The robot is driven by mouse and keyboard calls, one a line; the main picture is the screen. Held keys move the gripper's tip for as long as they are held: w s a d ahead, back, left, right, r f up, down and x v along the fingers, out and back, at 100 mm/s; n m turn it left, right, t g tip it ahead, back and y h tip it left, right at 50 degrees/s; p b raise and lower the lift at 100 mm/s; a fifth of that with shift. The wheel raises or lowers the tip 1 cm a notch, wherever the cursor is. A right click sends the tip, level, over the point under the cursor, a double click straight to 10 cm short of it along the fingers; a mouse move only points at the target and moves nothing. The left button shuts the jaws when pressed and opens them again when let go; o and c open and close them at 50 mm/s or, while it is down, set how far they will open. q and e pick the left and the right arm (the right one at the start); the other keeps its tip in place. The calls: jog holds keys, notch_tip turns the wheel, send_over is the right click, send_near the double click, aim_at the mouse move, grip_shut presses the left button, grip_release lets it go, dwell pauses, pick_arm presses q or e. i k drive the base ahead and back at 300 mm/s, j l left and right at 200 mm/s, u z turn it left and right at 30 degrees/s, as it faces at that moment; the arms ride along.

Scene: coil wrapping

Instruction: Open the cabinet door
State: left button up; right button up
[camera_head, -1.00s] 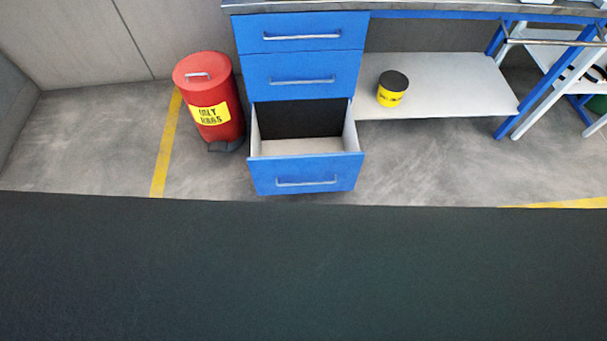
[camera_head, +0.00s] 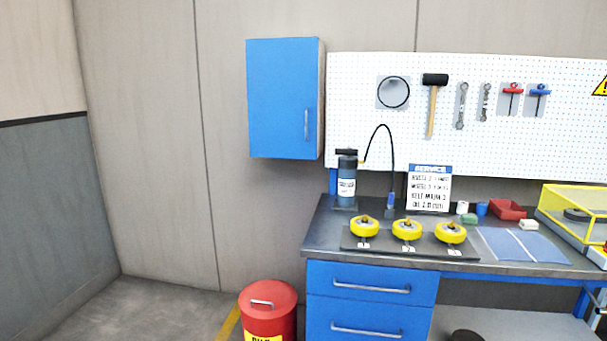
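A blue wall cabinet (camera_head: 280,98) hangs on the panelled wall, left of the white pegboard. Its blue door is shut flat against the body. A vertical silver handle (camera_head: 306,125) sits near the door's lower right edge. The cabinet's interior is hidden. Neither of my grippers shows in the head view.
Below and right stands a workbench (camera_head: 325,235) with blue drawers. A red bin (camera_head: 268,312) stands on the floor. Floor at the left is clear.

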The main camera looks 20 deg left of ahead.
aim_at(282, 73)
jog(key=i+j+z, duration=0.1)
jog(key=z, duration=0.3)
jog(key=i+j+z, duration=0.1)
jog(key=z, duration=0.3)
jog(key=i+j+z, duration=0.1)
jog(key=j+z, duration=0.15)
jog(key=j, duration=0.2)
jog(key=i+j+z, duration=0.2)
jog(key=j, duration=0.3)
jog(key=j+z, duration=0.2)
jog(key=j, duration=0.7)
jog(key=i+j, duration=0.1)
jog(key=j, duration=1.6)
jog(key=i+z, duration=0.05)
jog(key=i, duration=0.05)
